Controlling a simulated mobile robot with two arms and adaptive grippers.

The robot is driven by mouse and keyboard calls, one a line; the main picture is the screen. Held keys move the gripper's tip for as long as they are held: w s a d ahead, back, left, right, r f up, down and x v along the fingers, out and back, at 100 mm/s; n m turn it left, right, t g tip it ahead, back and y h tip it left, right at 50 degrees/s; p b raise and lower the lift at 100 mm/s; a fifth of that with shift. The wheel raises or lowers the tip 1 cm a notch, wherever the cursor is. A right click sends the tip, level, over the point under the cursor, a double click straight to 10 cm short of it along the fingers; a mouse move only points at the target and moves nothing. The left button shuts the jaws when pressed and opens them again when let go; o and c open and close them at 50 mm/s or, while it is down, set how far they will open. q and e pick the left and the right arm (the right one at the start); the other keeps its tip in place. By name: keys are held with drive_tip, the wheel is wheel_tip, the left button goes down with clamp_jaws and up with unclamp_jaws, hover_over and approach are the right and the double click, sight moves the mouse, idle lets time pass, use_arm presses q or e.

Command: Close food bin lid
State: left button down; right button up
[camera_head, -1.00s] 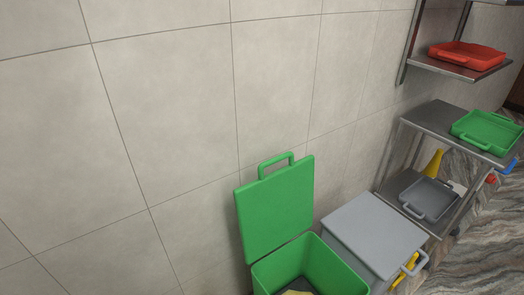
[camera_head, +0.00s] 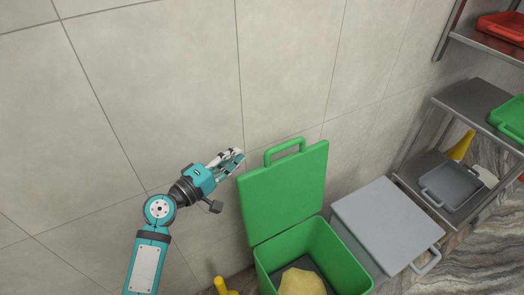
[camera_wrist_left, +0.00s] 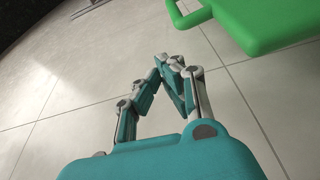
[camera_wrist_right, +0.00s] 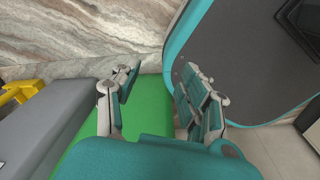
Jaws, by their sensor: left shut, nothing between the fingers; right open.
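The green food bin (camera_head: 335,262) stands open against the wall, with something yellow (camera_head: 302,282) inside. Its green lid (camera_head: 284,195) is raised upright, with a loop handle (camera_head: 285,150) on its top edge. My left gripper (camera_head: 236,158) is shut and empty, just left of the lid's upper left corner and apart from it. In the left wrist view the lid (camera_wrist_left: 265,22) and part of its handle show at the upper right, beside the shut fingers (camera_wrist_left: 168,62). My right gripper (camera_wrist_right: 150,85) is open and empty; a green surface (camera_wrist_right: 150,105) shows beyond its fingers.
A grey bin with a closed lid (camera_head: 385,222) stands right of the green bin. Farther right are metal shelves (camera_head: 480,105) with a grey tray (camera_head: 450,187), a green tray and a red tray (camera_head: 503,27). A yellow object (camera_head: 222,287) is at the bottom edge.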

use_arm(q)
drive_tip(key=w+d+f, duration=0.1)
drive_tip(key=w+d, duration=0.1)
drive_tip(key=w+d+f, duration=0.1)
drive_tip(key=w, duration=0.2)
drive_tip(key=w+d+f+b, duration=0.1)
drive_tip(key=w+d, duration=0.1)
drive_tip(key=shift+w+d+f, duration=0.3)
drive_tip(key=shift+w+d, duration=0.05)
use_arm(e)
drive_tip(key=shift+s+a+f, duration=0.1)
drive_tip(key=shift+s+f, duration=0.05)
drive_tip(key=shift+f, duration=0.4)
drive_tip(key=shift+s+a+f, duration=0.1)
drive_tip(key=shift+f, duration=0.4)
drive_tip(key=shift+f, duration=0.1)
